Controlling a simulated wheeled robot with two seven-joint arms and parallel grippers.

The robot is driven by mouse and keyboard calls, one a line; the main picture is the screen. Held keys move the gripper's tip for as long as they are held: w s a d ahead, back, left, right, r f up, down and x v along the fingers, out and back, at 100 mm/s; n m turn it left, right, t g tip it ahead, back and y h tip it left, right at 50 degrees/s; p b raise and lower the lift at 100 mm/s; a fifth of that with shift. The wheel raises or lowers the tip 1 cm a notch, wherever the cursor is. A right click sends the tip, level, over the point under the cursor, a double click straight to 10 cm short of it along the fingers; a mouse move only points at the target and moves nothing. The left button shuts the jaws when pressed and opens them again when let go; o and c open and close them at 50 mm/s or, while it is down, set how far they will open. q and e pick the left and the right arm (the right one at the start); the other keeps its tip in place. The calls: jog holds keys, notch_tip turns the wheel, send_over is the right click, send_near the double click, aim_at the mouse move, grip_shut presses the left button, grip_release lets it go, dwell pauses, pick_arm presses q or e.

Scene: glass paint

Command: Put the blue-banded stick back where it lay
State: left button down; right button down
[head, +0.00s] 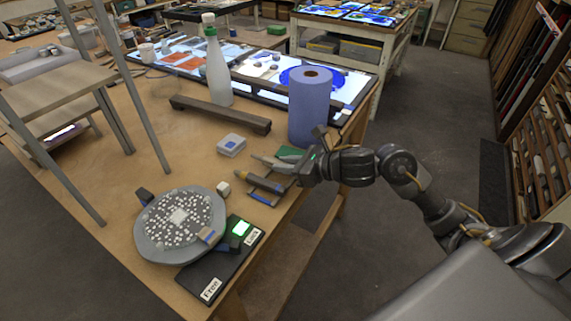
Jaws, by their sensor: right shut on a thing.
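My right gripper (259,170) reaches in from the right over the near table edge. It is shut on a slim thing that I take for the blue-banded stick; it is too small and too covered by the fingers to make out fully. A blue patch (262,198) shows just below the lower finger; I cannot tell whether it is the stick's band or something on the table. My left gripper is not in view.
A round grey disc (150,245) with pale pieces and a black board (210,270) with a green-lit square lie in front. Bare wood lies left of the grey box.

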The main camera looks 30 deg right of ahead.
jog(key=shift+f, duration=0.1)
dwell(0.3)
jog(key=c, duration=1.2)
grip_release()
jog(key=b+v, duration=0.3)
jog(key=v, duration=0.7)
jog(key=shift+s+d, duration=0.15)
jog(key=shift+s, duration=0.15)
